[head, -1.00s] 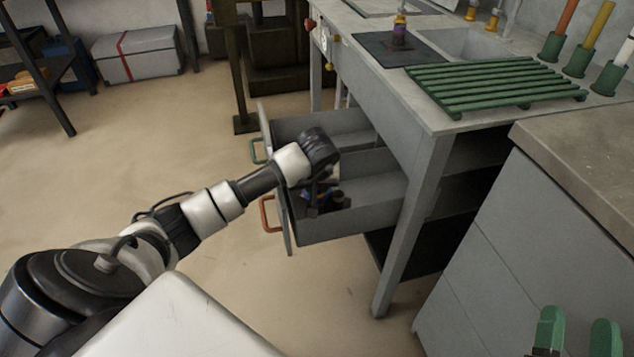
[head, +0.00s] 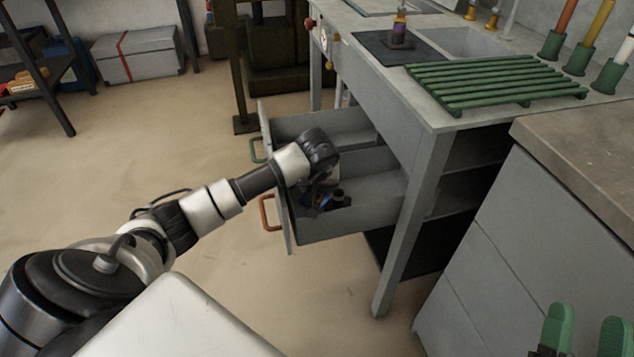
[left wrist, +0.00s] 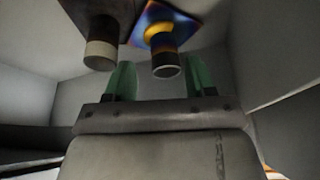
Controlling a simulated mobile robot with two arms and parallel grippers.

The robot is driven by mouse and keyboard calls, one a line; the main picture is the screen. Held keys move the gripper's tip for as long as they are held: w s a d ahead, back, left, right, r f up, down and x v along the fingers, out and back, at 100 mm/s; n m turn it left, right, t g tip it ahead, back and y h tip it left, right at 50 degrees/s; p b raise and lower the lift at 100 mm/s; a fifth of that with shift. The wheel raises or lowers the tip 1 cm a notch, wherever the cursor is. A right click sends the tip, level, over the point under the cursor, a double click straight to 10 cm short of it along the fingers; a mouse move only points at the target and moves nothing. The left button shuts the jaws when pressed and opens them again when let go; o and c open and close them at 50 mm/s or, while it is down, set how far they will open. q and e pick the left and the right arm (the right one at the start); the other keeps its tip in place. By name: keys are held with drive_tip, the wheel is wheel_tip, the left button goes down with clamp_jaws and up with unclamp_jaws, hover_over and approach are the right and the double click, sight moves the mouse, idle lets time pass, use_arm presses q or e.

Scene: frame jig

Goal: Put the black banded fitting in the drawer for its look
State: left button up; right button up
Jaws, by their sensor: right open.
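A black fitting with a pale band (left wrist: 101,46), on a dark square plate, stands in the drawer with the red handle (head: 345,226); a dark fitting (head: 338,198) shows there in the head view. A second fitting (left wrist: 164,50) with a blue-and-orange plate stands beside it. My left gripper (left wrist: 154,64) is inside this drawer, its green fingers apart. The second fitting's end shows between them, with a gap at the left; the black one is outside the left finger. In the head view my wrist mostly hides this gripper. My right gripper (head: 586,330) is open and empty at lower right.
A drawer with a green handle (head: 256,151) is open just behind. On the bench, a fitting (head: 400,32) stands on a dark mat (head: 372,46), near a green slatted rack (head: 495,83). A grey cabinet (head: 500,250) stands at right.

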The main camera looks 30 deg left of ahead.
use_arm(q)
drive_tip(key=shift+s+f, duration=0.2)
drive_tip(key=shift+f, duration=0.15)
